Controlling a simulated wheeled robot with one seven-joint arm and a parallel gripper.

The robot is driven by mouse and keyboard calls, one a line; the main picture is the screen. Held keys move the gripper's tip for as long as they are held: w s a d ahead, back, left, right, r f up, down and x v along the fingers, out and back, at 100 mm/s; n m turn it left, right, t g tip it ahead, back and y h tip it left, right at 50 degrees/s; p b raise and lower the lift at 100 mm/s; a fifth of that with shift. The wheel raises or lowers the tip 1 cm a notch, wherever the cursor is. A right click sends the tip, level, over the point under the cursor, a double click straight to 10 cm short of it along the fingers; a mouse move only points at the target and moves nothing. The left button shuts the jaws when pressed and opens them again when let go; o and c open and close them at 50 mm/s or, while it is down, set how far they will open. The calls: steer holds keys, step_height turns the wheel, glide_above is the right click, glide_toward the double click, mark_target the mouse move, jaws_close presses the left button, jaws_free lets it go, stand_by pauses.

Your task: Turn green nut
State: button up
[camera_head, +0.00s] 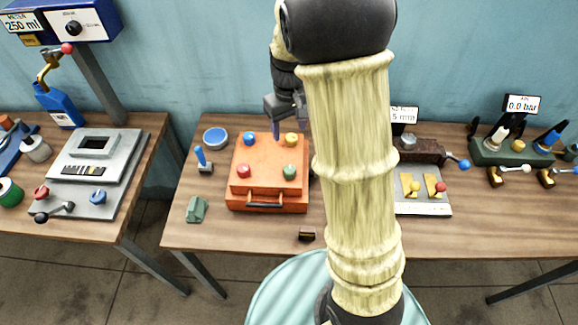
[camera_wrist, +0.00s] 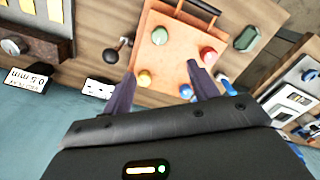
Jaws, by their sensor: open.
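An orange box (camera_head: 245,194) with a black handle lies on the middle table. Four coloured nuts stand on its top: the green nut (camera_head: 289,172) at front right, a red one at front left, a blue one at back left and a yellow one at back right. In the wrist view, the nut in the green nut's corner (camera_wrist: 159,36) looks pale. My gripper (camera_head: 277,129) is above the back of the box. In the wrist view its fingers (camera_wrist: 162,68) are apart and empty, with the yellow and blue nuts nearest and the green nut farther off.
A blue upright lever (camera_head: 203,158), a round blue-topped dish (camera_head: 215,138) and a green block (camera_head: 196,209) stand left of the box. A small dark block (camera_head: 306,234) lies in front.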

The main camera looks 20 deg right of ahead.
mark_target(289, 169)
stand_by(0.3)
step_height(289, 169, down, 18)
steer(key=p, duration=0.3)
steer(key=shift+r, duration=0.25)
steer(key=shift+s, duration=0.1)
steer(key=c, duration=1)
